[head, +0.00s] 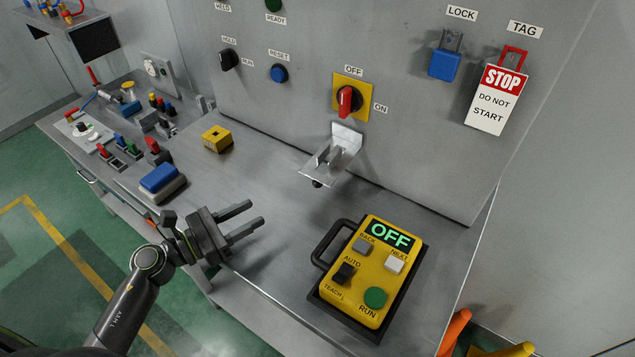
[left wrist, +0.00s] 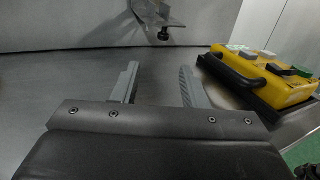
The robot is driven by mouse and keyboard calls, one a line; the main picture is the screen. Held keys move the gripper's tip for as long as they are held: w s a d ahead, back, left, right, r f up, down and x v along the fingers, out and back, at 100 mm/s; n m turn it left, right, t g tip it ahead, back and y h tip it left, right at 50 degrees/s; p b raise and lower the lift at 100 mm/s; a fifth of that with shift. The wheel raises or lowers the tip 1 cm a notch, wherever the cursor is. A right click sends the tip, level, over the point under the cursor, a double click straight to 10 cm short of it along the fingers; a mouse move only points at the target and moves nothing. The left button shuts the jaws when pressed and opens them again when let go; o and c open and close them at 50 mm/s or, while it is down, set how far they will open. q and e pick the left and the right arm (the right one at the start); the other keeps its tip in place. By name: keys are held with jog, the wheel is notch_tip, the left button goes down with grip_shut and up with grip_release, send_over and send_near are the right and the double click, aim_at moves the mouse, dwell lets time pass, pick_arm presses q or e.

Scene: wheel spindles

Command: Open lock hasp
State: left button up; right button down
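A grey metal bracket (head: 333,158), which may be the hasp, is fixed to the grey panel below a red rotary switch (head: 347,101) on a yellow plate. Its lower part sticks out over the bench, with a dark knob underneath. It also shows at the top of the left wrist view (left wrist: 158,14). A blue padlock (head: 445,64) hangs under the LOCK label. My left gripper (head: 257,212) is open and empty above the bench, left of and nearer than the bracket, apart from it. It also shows in the left wrist view (left wrist: 159,68). My right gripper is out of view.
A yellow pendant (head: 373,268) with a black handle lies on the bench to the right. A yellow block (head: 217,139) and a blue-topped box (head: 161,180) are on the left. A STOP tag (head: 498,99) hangs upper right. The bench between gripper and bracket is clear.

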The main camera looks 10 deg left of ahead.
aim_at(318, 185)
pick_arm(q)
jog(key=shift+d+f+m+g, duration=0.15)
jog(key=shift+m+g, duration=0.15)
jog(key=shift+w+d, duration=0.15)
jog(key=p+x, duration=0.5)
jog(key=x, duration=1)
jog(key=shift+d+r+p, duration=0.15)
jog(key=shift+r+p, duration=0.05)
jog(key=shift+p, duration=0.15)
jog(key=shift+x, duration=0.8)
grip_shut()
